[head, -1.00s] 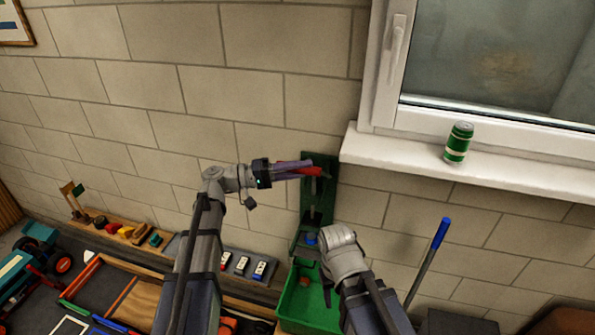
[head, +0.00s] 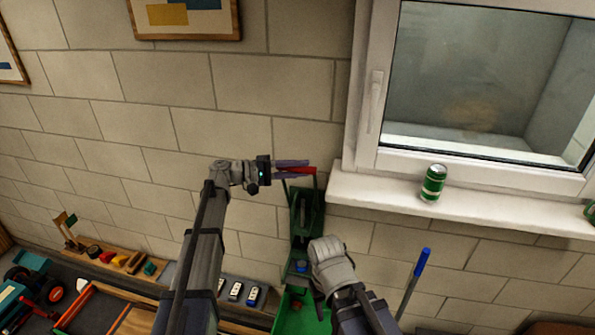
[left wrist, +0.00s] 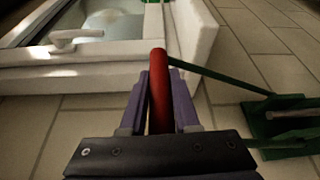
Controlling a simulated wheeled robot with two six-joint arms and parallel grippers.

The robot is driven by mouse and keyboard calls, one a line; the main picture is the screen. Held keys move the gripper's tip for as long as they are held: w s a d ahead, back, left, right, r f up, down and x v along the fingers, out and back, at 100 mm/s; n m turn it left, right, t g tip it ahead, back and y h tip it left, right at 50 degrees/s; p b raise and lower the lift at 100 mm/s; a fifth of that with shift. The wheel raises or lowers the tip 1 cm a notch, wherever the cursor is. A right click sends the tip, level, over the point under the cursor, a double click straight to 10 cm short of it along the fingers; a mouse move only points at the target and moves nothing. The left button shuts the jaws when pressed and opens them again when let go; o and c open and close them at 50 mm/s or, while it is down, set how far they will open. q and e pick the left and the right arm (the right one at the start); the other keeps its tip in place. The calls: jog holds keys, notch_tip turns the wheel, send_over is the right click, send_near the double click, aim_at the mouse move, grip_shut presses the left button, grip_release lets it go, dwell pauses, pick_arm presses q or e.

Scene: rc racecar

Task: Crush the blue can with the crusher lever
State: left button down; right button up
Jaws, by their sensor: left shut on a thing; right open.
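The green can crusher (head: 307,222) is mounted on the wall. Its red lever handle (head: 299,170) is above the crusher's top, on thin green arms. My left gripper (head: 292,169) is shut on this handle; the left wrist view shows the red grip (left wrist: 160,90) between its purple fingers. The blue can (head: 301,266) is a small blue patch low in the crusher, mostly hidden. My right gripper (head: 318,288) is open beside the can, its fingers partly hidden by its own wrist; I cannot tell whether it touches the can.
A green bin (head: 291,318) is below the crusher. A green can (head: 433,183) stands on the white windowsill (head: 480,217) to the right. A blue-handled tool (head: 421,263) leans right of my right arm. A workbench with toys is at lower left.

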aim_at(285, 169)
pick_arm(q)
jog(key=shift+w+r, duration=0.15)
jog(key=shift+w, duration=0.1)
jog(key=c, duration=1)
grip_release()
jog(key=o, duration=0.3)
jog(key=shift+o, duration=0.2)
jog(key=shift+s, duration=0.1)
jog(key=s+a, duration=0.1)
jog(key=a, duration=0.6)
jog(key=shift+s+a, duration=0.25)
jog(key=shift+a, duration=0.1)
